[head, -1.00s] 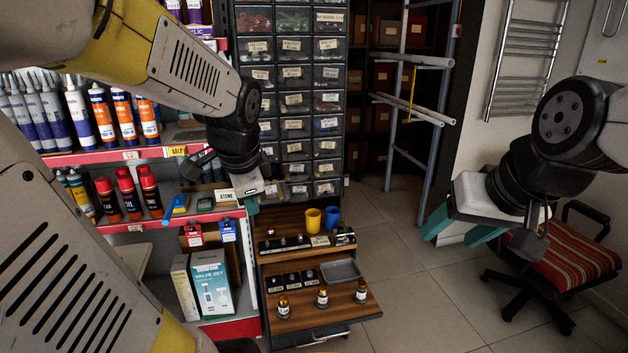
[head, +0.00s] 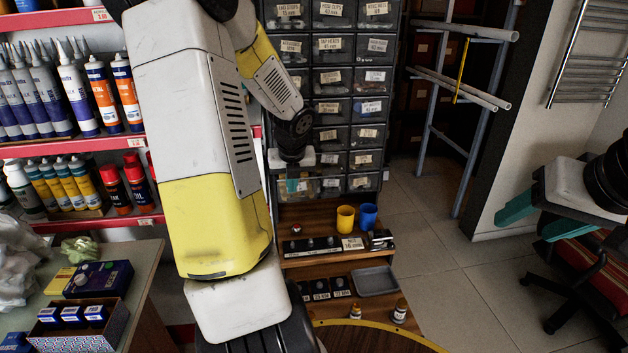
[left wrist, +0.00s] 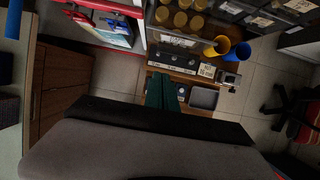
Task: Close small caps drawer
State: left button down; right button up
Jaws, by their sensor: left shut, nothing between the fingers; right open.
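The cabinet of small labelled drawers (head: 366,108) stands in the middle of the head view. In the left wrist view, several gold round caps (left wrist: 181,20) show at the top edge, apparently in a drawer standing out from the cabinet; its full outline is cut off. My left gripper (head: 291,184) is in front of the cabinet's lower left drawers, beside the bottom row. Its green fingers (left wrist: 163,92) are shut with nothing between them. Whether they touch a drawer front is hidden. My right gripper (head: 528,214) is open and empty at the right.
Below the cabinet, a wooden stand (head: 325,262) bears a yellow cup (head: 345,219), a blue cup (head: 368,217), and a grey tray (head: 375,281). A shelf (head: 85,147) of bottles and tubes is at left. Open floor (head: 460,275) and a chair (head: 580,285) are at right.

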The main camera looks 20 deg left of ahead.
aim_at(291, 199)
pick_arm(q)
jog(key=w+a+f, duration=0.1)
jog(key=f, duration=0.1)
jog(key=w+a+f, duration=0.1)
jog(key=w+f, duration=0.1)
jog(key=w+a+f, duration=0.1)
jog(key=shift+w+f, duration=0.3)
jog(key=shift+f, duration=0.1)
jog(key=shift+w+a, duration=0.15)
jog(key=shift+w, duration=0.2)
